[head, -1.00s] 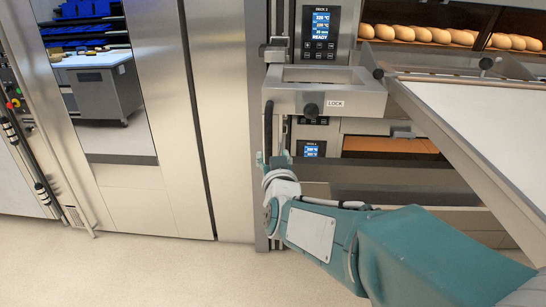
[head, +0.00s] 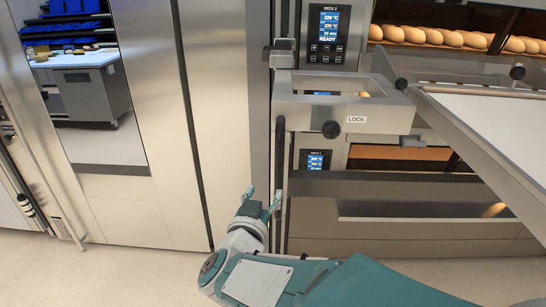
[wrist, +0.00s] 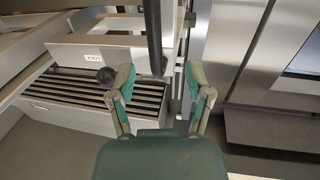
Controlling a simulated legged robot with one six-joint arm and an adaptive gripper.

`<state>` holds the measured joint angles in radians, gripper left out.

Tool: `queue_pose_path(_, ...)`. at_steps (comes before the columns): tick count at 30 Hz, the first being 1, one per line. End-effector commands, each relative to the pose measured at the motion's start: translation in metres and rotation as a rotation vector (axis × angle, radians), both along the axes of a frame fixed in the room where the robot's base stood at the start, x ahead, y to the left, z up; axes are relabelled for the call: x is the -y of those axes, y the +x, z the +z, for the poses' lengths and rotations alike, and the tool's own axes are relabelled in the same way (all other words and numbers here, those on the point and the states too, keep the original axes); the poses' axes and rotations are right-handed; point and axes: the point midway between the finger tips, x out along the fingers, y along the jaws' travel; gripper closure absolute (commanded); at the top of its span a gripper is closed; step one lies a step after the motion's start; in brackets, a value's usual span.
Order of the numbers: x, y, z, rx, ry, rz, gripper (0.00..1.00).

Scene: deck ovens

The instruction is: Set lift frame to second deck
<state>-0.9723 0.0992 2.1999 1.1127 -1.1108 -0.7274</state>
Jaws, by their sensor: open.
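The lift frame (head: 345,112) is a steel bracket with a black knob (head: 331,129) and a LOCK label. It stands before the ovens, and a loader with a white surface (head: 495,130) adjoins it on the right. A dark vertical bar handle (head: 280,160) hangs at its left end. My gripper (head: 263,201) is open and empty, low beside the bar's lower part. In the wrist view my open fingers (wrist: 160,85) point toward the bar (wrist: 153,38), which shows between them; I cannot tell whether they touch it. The LOCK label and knob (wrist: 106,76) also show there.
A lower deck panel (head: 315,159) is below. Steel cabinet doors (head: 215,110) stand left. The floor (head: 120,275) at lower left is clear.

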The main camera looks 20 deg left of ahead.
Motion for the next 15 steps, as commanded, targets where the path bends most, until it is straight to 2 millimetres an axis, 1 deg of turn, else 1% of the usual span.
queue_pose_path(2, 0.003, 0.006, 0.001, 0.0, 0.001, -0.005, 0.35)
queue_pose_path(5, 0.0, 0.02, 0.0, -0.001, 0.0, -0.005, 0.35)
queue_pose_path(9, -0.008, 0.047, -0.003, -0.001, -0.006, -0.004, 0.35)
queue_pose_path(15, -0.011, 0.083, -0.003, -0.001, -0.007, -0.002, 0.35)
